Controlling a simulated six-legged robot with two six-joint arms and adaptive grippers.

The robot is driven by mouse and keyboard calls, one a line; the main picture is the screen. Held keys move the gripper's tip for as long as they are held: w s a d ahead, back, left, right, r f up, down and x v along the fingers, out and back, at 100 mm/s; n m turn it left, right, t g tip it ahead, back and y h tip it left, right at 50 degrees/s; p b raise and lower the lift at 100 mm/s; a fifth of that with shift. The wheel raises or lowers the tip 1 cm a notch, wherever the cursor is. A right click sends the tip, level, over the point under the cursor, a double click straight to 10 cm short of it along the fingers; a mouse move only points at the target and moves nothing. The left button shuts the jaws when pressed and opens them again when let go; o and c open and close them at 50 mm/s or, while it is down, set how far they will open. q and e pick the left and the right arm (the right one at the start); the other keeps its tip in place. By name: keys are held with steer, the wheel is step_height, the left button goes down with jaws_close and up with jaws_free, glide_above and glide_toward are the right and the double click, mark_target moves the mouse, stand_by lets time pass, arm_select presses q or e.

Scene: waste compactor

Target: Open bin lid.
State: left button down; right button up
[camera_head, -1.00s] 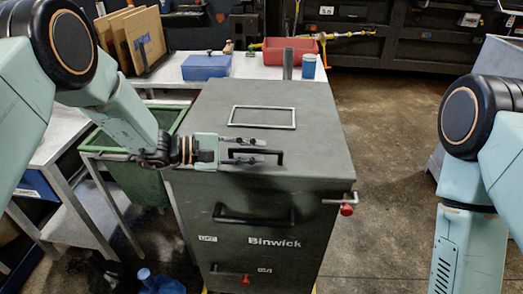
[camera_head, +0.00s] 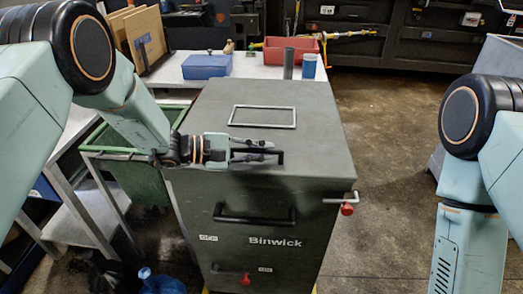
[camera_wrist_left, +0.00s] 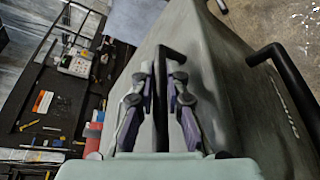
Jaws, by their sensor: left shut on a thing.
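The dark grey-green Binwick bin (camera_head: 225,110) stands in the middle of the head view, its lid down flat. A black handle (camera_head: 280,158) sits on the lid near its front edge. My left gripper (camera_head: 262,150) reaches in from the left and is shut on this handle. In the left wrist view the handle (camera_wrist_left: 163,62) runs between the two fingers of my left gripper (camera_wrist_left: 161,100). A second black handle (camera_head: 254,216) is on the bin's front face. My right gripper is not in view; only my right arm shows at the right.
A red-knobbed latch (camera_head: 347,209) sits at the bin's right front edge, another red knob (camera_head: 245,280) low on the front. A table behind holds a blue box (camera_head: 206,67) and a red tray (camera_head: 291,50). A green container (camera_head: 130,160) stands close left. Floor at right is clear.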

arm_select(q)
steer(key=shift+r, duration=0.15)
steer(key=w+r+n+p, duration=0.1)
steer(key=w+r+p, duration=0.3)
steer(key=r, duration=0.5)
steer(key=w+r+n+g+p, duration=0.1)
steer(key=w+r+p, duration=0.3)
steer(key=r, duration=0.6)
steer(key=w+r+n+g+y+p, duration=0.1)
steer(key=w+r+p, duration=0.3)
steer(key=r, duration=0.5)
steer(key=shift+w+r+n+p, duration=0.3)
steer(key=shift+n+p, duration=0.2)
steer(key=shift+p, duration=0.6)
steer(key=c, duration=1.7)
jaws_free()
steer(key=shift+d, duration=0.1)
steer(key=shift+o, duration=0.2)
steer(key=shift+s, duration=0.1)
